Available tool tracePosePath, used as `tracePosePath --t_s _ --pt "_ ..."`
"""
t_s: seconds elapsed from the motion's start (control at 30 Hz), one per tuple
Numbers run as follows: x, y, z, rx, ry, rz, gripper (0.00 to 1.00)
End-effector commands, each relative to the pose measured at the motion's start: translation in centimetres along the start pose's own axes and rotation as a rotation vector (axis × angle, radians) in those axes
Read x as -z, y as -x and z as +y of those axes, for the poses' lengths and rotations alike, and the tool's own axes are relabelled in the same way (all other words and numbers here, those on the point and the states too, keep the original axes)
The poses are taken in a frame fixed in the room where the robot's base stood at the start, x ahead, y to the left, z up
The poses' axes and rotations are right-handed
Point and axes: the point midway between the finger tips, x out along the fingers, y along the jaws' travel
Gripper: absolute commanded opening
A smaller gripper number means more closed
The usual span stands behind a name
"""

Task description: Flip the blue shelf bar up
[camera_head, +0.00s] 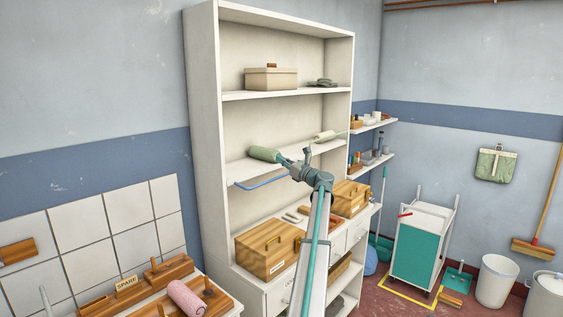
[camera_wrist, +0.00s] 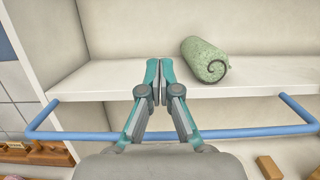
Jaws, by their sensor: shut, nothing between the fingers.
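The blue shelf bar (camera_head: 262,182) hangs along the front of the middle shelf (camera_head: 240,169) of the white cabinet, a little below the shelf's edge. In the wrist view the bar (camera_wrist: 240,132) runs across the picture, with its ends bending back to the shelf. My gripper (camera_wrist: 153,80) is shut and empty. In that view its fingers cross in front of the bar and their tips overlap the shelf edge; I cannot tell if they touch the bar. In the head view my gripper (camera_head: 283,157) is at the middle shelf, beside a green roll (camera_head: 264,154).
The green roll (camera_wrist: 205,60) lies on the shelf just right of my fingertips. A beige box (camera_head: 270,79) is on the shelf above. A wooden box (camera_head: 268,250) stands on the cabinet's counter below. A pale roll (camera_head: 324,136) lies farther right on the middle shelf.

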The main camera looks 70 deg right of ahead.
Motion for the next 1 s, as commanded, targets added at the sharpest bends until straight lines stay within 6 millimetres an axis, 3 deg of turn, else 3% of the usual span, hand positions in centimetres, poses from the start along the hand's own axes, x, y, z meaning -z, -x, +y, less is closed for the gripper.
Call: tracePosePath --t_s 0.7,1.0 --pt "0.1 0.0 0.0 0.0 0.0 0.0 0.0" --pt "2.9 0.5 0.5 -0.007 -0.002 0.0 0.0"
